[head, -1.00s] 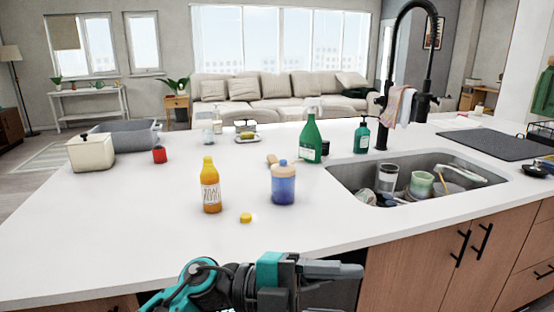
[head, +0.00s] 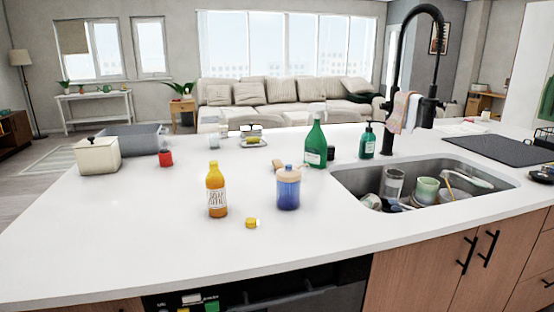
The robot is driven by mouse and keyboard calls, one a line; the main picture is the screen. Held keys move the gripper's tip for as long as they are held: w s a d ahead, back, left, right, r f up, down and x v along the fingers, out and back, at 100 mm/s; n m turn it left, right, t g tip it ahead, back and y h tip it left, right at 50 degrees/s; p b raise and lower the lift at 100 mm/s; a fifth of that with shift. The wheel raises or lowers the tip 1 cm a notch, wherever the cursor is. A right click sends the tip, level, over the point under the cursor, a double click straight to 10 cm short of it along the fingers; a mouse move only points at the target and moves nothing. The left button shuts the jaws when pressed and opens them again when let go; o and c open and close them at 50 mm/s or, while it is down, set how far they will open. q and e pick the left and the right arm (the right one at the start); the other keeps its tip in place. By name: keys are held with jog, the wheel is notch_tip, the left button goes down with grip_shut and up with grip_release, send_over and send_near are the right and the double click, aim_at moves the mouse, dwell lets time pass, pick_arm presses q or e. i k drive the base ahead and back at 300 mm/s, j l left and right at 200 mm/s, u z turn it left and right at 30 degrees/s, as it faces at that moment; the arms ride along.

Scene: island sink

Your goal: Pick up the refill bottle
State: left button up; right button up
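An orange bottle (head: 216,191) with a yellow top and a white label stands upright on the white island counter. Its label seems to read "soap" above a smaller line I cannot make out, so it looks like the refill bottle. A small yellow cap (head: 252,223) lies on the counter just to its front right. Neither of my grippers is in view, and nothing touches the bottle.
A green bottle (head: 315,146) and a green pump dispenser (head: 366,142) stand farther back. The sink (head: 345,178) at right holds several dishes under a black faucet (head: 390,80). The counter (head: 120,235) front left is clear.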

aim_at(216, 189)
jog(key=i+l, duration=0.15)
jog(key=l, duration=0.15)
jog(key=i+l, duration=0.1)
jog(key=l, duration=0.25)
jog(key=i+l, duration=0.15)
jog(key=l, duration=0.15)
jog(key=i+l+u, duration=0.1)
jog(key=l, duration=0.2)
